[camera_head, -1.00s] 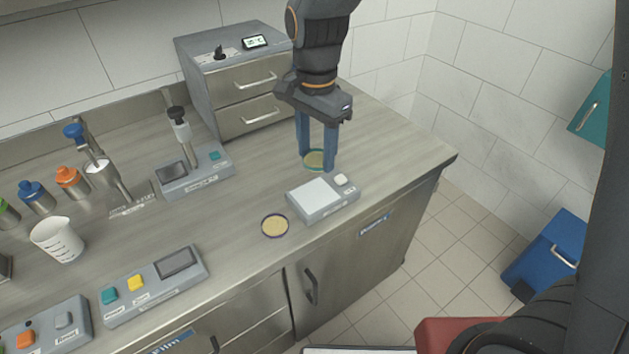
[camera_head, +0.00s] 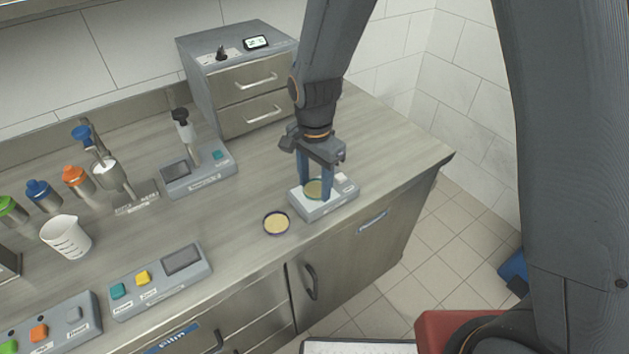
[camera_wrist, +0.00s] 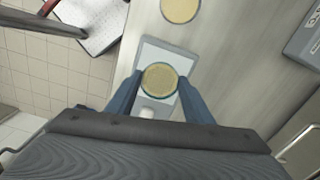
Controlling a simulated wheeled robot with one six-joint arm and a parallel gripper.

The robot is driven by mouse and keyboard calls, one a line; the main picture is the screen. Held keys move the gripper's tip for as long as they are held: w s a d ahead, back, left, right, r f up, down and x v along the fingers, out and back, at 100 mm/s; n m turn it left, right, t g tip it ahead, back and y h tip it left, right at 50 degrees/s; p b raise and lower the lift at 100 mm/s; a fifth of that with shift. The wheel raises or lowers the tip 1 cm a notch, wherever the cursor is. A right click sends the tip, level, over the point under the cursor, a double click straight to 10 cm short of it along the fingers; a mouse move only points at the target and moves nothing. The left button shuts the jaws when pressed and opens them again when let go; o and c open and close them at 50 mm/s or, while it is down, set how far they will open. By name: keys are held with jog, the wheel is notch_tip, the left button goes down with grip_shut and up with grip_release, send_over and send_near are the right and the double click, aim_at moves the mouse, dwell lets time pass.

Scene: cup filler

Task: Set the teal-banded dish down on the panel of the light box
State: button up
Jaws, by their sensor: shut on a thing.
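The teal-banded dish (camera_head: 314,188) is a small round dish with yellowish contents. My gripper (camera_head: 314,190) is shut on it, one blue finger on each side. The dish is over the white panel of the light box (camera_head: 306,213). In the wrist view the dish (camera_wrist: 160,79) lies between my fingertips (camera_wrist: 160,82), with the panel (camera_wrist: 153,54) showing around it. I cannot tell whether its underside touches the panel.
A second, dark-banded dish (camera_head: 276,223) lies on the counter (camera_head: 245,250) just left of the light box. A drawer cabinet (camera_head: 245,90) stands behind, and a device with a stand (camera_head: 200,178) is at the left. The counter's right edge is near.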

aim_at(315, 187)
jog(key=shift+f, duration=0.1)
jog(key=o, duration=1)
notch_tip(315, 187, up, 12)
jog(key=b, duration=0.3)
jog(key=s+d+f+n, duration=0.1)
jog(key=s+d+n, duration=0.1)
jog(key=d, duration=0.5)
jog(key=s+d+f+n+t, duration=0.1)
jog(key=s+d+f+n, duration=0.1)
jog(key=d, duration=0.5)
jog(key=s+d+f+n, duration=0.2)
jog(key=s+d+n, duration=0.2)
jog(key=d, duration=0.3)
jog(key=shift+d, duration=0.35)
